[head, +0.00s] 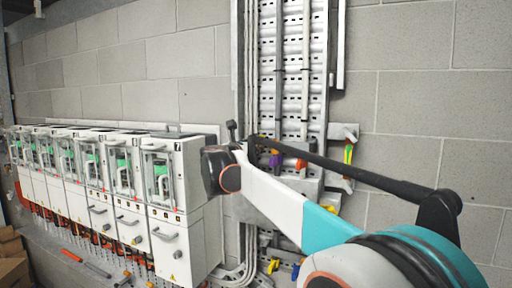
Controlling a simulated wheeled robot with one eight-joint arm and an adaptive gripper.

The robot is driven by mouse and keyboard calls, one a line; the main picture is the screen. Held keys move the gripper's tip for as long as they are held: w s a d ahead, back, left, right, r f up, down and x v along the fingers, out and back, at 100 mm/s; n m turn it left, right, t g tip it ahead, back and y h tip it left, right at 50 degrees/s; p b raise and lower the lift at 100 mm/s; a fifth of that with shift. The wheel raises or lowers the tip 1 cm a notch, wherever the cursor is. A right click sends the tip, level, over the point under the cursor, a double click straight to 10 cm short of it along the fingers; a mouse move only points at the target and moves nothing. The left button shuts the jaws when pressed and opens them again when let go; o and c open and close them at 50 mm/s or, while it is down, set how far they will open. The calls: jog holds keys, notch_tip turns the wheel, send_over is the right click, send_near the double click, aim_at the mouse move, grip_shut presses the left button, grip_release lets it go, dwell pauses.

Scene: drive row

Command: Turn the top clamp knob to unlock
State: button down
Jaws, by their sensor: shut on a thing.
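Coloured knob-like parts show around the metal rail panel (292,85). A purple one (275,160) and an orange one (300,164) sit in the middle, partly behind my arm. A yellow one (272,266) and a blue one (295,271) are lower down. I cannot tell which is the top clamp knob or whether it shows. My arm reaches from the lower right to a dark joint left of the panel. My gripper is not discernible, so its contact with any knob cannot be seen.
A row of white drive cabinets (185,180) stands on the left along the grey block wall (420,105). A bench (60,262) with tools lies below them. A cardboard box (12,262) is at the lower left. A grey bracket with a yellow-green strip (348,152) is right of the panel.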

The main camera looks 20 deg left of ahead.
jog(key=shift+f, duration=0.1)
dwell(0.3)
jog(key=c, duration=1.7)
grip_release()
jog(key=shift+o, duration=0.2)
jog(key=shift+s, duration=0.1)
jog(key=s, duration=1.1)
jog(key=shift+s+a, duration=0.4)
jog(key=shift+a, duration=0.05)
